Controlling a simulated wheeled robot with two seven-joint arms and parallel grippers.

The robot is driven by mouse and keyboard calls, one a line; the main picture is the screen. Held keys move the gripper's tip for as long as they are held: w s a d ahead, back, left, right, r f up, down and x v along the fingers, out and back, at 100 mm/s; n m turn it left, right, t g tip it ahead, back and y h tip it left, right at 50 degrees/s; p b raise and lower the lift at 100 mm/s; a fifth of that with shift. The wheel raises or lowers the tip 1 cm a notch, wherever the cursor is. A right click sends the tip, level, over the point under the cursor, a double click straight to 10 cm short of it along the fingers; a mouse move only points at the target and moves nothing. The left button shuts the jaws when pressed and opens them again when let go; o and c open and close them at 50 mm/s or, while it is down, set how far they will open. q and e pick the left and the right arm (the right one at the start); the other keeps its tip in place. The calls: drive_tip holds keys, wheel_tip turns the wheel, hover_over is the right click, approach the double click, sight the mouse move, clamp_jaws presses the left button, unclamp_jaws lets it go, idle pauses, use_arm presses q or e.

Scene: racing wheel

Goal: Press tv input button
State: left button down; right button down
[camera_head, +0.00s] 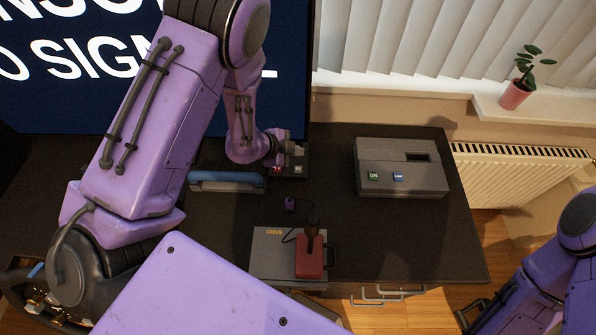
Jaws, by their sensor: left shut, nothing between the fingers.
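The TV (290,110) stands at the back left, its dark blue screen showing large white letters, partly hidden by my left arm. A small dark panel (289,175) with a red button (277,170) and a pale button (298,170) sits on the desk below the screen's right edge. I cannot read which is the input button. My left gripper (279,157) is shut and empty, right over this panel, its tip at or just behind the buttons. Contact cannot be told. My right gripper (474,318) is at the bottom right, partly in view, away from the desk.
A grey box (400,155) with green and blue buttons stands on the desk (350,220) at the right. A grey drive unit (268,250) with a red joystick block (311,262) is at the front. A blue-handled item (227,182) lies left of the panel. A potted plant (514,95) stands on the sill.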

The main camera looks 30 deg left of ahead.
sight(296, 171)
use_arm(q)
wheel_tip(296, 171, down, 6)
drive_tip(key=b, duration=0.3)
drive_tip(key=shift+w+r+b, duration=0.1)
drive_tip(key=shift+b, duration=0.3)
drive_tip(key=shift+r, duration=0.1)
idle(1.3)
drive_tip(key=shift+f, duration=0.45)
drive_tip(key=shift+d, duration=0.1)
